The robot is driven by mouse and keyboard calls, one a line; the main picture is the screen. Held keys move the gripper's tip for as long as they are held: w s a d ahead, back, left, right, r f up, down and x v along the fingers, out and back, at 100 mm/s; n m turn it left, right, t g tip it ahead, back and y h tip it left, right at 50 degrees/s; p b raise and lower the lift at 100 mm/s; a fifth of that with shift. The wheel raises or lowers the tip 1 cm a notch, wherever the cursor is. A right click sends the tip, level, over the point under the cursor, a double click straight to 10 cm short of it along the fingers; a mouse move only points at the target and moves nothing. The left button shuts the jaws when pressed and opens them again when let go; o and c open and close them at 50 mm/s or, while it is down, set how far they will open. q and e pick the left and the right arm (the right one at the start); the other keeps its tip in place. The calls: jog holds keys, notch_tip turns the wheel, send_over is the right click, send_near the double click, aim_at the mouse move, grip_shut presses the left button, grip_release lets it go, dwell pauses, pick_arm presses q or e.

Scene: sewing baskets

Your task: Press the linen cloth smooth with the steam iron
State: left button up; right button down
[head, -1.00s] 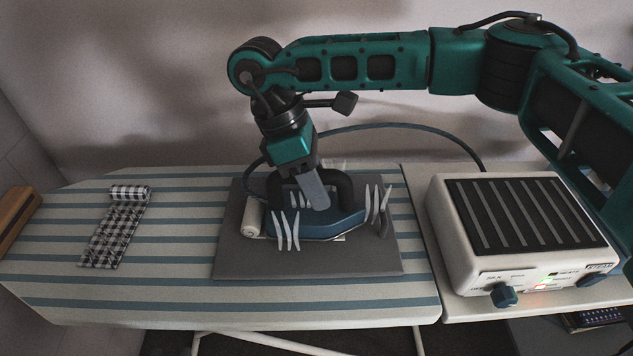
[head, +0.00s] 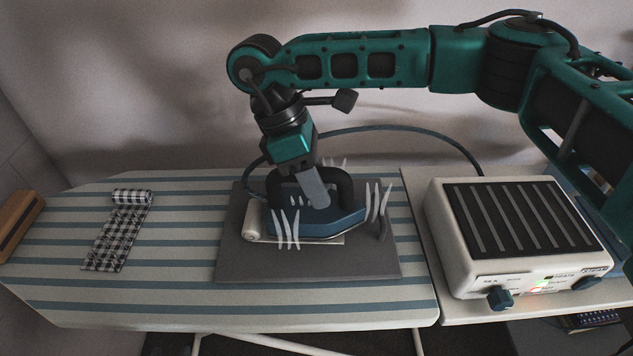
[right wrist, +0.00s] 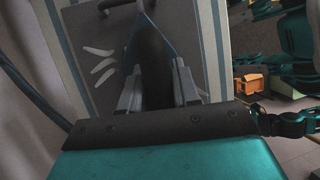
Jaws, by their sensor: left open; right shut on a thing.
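The steam iron (head: 340,222), blue with a dark arched handle, sits on the grey pressing mat (head: 300,267). My right gripper (head: 317,190) is shut on its handle, and the dark handle (right wrist: 152,62) also shows between the fingers in the right wrist view. The off-white linen cloth (head: 252,236) lies under the iron, with a curled roll at its left end and a thin flat strip along the iron's front edge. The iron hides most of it. White steam wisps stand around the iron. My left gripper is not in view.
A striped ironing board (head: 180,290) carries the mat. A black-and-white checked cloth (head: 118,232), curled at its far end, lies to the left. A wooden block (head: 18,222) is at the left edge. A white steam station (head: 455,255) with lights stands right, joined by a hose (head: 400,127).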

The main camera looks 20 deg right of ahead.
aim_at(319, 171)
notch_tip(319, 171, up, 4)
jog(key=shift+f+p, duration=0.15)
jog(key=shift+p, duration=0.9)
jog(key=shift+r, duration=1)
